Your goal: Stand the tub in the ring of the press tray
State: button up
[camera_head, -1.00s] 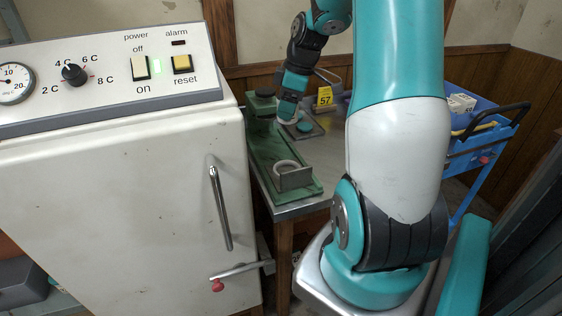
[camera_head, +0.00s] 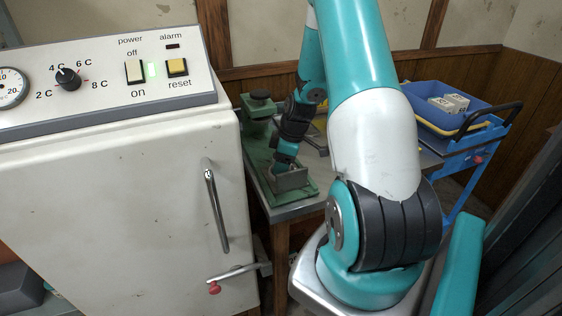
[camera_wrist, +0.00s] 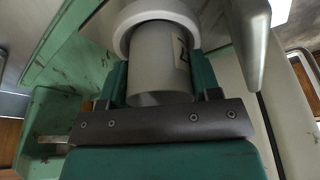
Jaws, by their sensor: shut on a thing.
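My gripper (camera_head: 284,158) is low over the front part of the green press tray (camera_head: 256,160), behind a small upright grey plate (camera_head: 291,180). In the wrist view my gripper (camera_wrist: 157,78) is shut on a pale grey round tub (camera_wrist: 152,62) with a dark mark on its side. A wider pale ring (camera_wrist: 121,38) shows around the tub's far end. I cannot tell if the tub sits fully in it. In the head view my gripper and the plate hide the tub and the ring.
A cream cabinet (camera_head: 120,200) with an upright door handle (camera_head: 216,210) stands close left of the tray. A blue cart (camera_head: 440,110) with boxes stands at the right.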

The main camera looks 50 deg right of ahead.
jog(key=o, duration=0.5)
jog(key=shift+f, duration=0.15)
jog(key=o, duration=0.4)
jog(key=v, duration=1.2)
jog(key=shift+s+b, duration=0.1)
jog(key=shift+b, duration=0.3)
